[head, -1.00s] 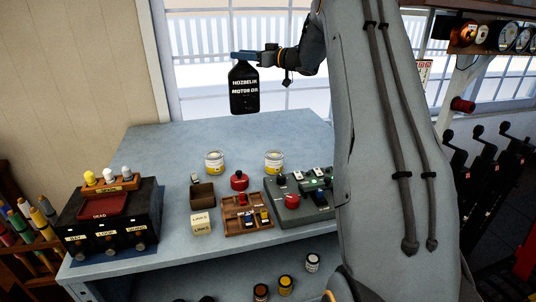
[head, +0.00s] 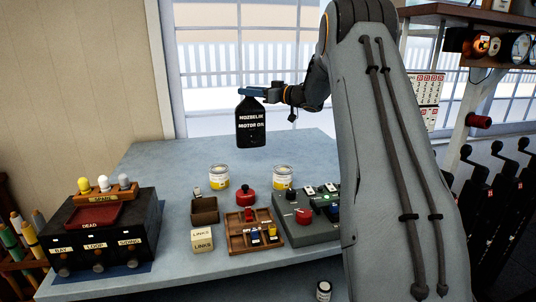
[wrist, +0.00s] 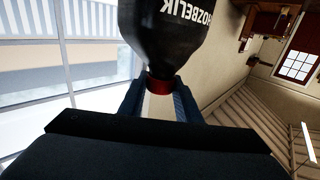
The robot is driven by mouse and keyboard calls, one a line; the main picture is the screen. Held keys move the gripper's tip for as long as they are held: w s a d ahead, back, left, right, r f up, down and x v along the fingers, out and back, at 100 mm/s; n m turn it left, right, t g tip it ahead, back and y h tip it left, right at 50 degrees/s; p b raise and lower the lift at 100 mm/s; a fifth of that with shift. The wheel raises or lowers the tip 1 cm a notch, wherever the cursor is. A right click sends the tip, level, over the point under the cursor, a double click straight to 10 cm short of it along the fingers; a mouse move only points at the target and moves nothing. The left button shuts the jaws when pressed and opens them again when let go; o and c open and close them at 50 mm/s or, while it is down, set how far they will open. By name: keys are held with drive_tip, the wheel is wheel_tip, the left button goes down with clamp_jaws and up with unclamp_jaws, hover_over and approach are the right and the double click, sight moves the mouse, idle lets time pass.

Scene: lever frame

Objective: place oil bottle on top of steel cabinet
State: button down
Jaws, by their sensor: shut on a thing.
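The oil bottle (head: 250,124) is black with white lettering that reads "Nozbelik Motor Oil". My gripper (head: 252,92) is shut on the neck of the bottle and holds it upright in the air, in front of the window and above the back of the blue-grey table. In the wrist view the bottle (wrist: 175,30) shows close, with its red cap (wrist: 161,86) between the fingers of my gripper (wrist: 160,100). I cannot make out a steel cabinet for certain; the blue-grey bench (head: 150,160) may be it.
On the bench top stand two yellow-and-white cans (head: 219,176), a red-knobbed pot (head: 247,198), a brown box (head: 204,210), a links box (head: 202,239), a wooden tray (head: 240,239) and a switch panel (head: 300,225). A black lever box (head: 100,235) stands left. The back of the top is clear.

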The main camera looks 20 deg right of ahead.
drive_tip(key=shift+f+p, duration=1.5)
drive_tip(key=shift+f, duration=3.1)
drive_tip(key=c, duration=1.3)
unclamp_jaws()
drive_tip(key=shift+f, duration=0.1)
drive_tip(key=shift+s+d, duration=0.1)
drive_tip(key=b, duration=0.4)
approach(251, 115)
drive_tip(key=d, duration=0.2)
drive_tip(key=shift+w+f, duration=0.35)
drive_tip(key=shift+w, duration=0.1)
